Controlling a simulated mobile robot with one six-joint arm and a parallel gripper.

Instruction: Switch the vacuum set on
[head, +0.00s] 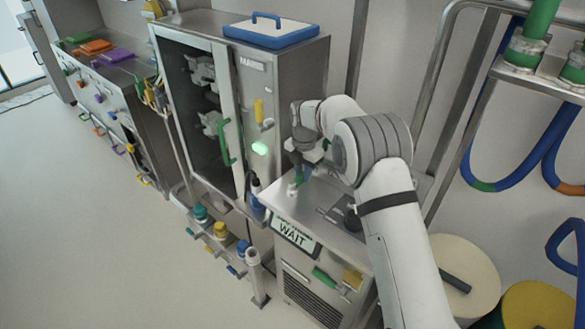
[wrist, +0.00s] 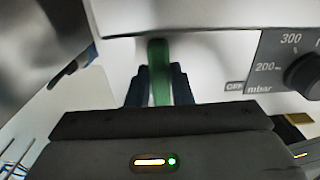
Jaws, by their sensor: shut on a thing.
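The vacuum set (head: 330,225) is a grey metal cabinet with a top panel and a sign reading "WAIT" (head: 293,235) on its front edge. A green lever (wrist: 159,65) rises between my fingers in the wrist view. My gripper (wrist: 159,88) is shut on this green lever, one dark finger on each side. In the head view my gripper (head: 301,172) is low over the left part of the top panel. A black dial (wrist: 304,75) marked 200, 300 and mbar sits right of the lever in the wrist view. The lever's base is hidden.
A tall cabinet with a glass door (head: 200,95) stands close left of the vacuum set, with a blue-rimmed box (head: 271,30) on top. Colored bottles (head: 220,230) stand low in front of it. Metal rails (head: 440,90) and blue hoses (head: 500,180) are at right.

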